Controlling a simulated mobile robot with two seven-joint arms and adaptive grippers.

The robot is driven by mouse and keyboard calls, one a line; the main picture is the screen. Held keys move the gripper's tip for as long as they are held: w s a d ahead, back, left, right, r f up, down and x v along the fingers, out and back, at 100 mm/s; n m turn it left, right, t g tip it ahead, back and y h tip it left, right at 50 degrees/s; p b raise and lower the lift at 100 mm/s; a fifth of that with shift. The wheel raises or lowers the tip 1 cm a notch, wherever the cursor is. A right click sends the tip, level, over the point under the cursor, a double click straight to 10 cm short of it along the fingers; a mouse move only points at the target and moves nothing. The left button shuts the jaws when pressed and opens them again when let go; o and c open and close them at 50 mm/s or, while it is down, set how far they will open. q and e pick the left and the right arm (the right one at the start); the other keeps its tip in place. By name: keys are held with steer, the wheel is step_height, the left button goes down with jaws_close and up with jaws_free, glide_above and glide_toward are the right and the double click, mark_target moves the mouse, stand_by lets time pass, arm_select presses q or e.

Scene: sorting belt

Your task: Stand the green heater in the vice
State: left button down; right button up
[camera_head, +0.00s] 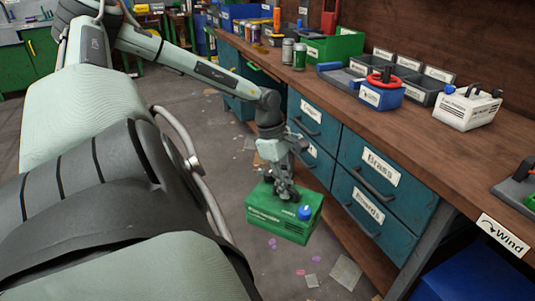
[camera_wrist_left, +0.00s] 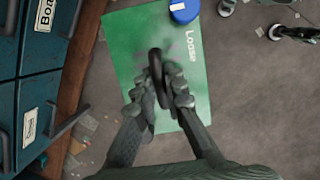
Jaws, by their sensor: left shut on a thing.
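The green heater (camera_head: 283,219) is a box with a blue knob and a dark handle on top. My left gripper (camera_head: 284,190) is shut on its handle and holds it above the floor, in front of the bench drawers. In the left wrist view the fingers (camera_wrist_left: 160,92) close around the dark handle, over the heater's green top (camera_wrist_left: 125,60) with its blue knob and the word "Loose". I cannot make out the vice for certain; a grey-and-blue fixture (camera_head: 338,77) lies on the bench. My right gripper is not in view.
The wooden bench (camera_head: 430,165) has teal drawers (camera_head: 375,185) below. On it stand a blue box with a red handle (camera_head: 382,94), a white box with a dark handle (camera_head: 467,108), grey bins (camera_head: 424,90), a green crate (camera_head: 333,48) and cans (camera_head: 299,56). Scraps litter the floor.

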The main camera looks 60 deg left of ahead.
arm_select(q)
steer(key=w+d+f+m+g, duration=0.1)
steer(key=w+d+f+m, duration=0.1)
steer(key=d+m, duration=0.6)
steer(key=w+d+f+m+g+y, duration=0.1)
steer(key=w+d+f+m, duration=0.1)
steer(key=d+m, duration=0.6)
steer(key=w+d+f+m+g+y, duration=0.1)
steer(key=w+d+f+m+g, duration=0.1)
steer(key=d+m, duration=0.6)
steer(key=d+f, duration=0.1)
steer(key=d, duration=0.6)
steer(key=shift+w+f, duration=0.25)
steer(key=shift+w, duration=0.1)
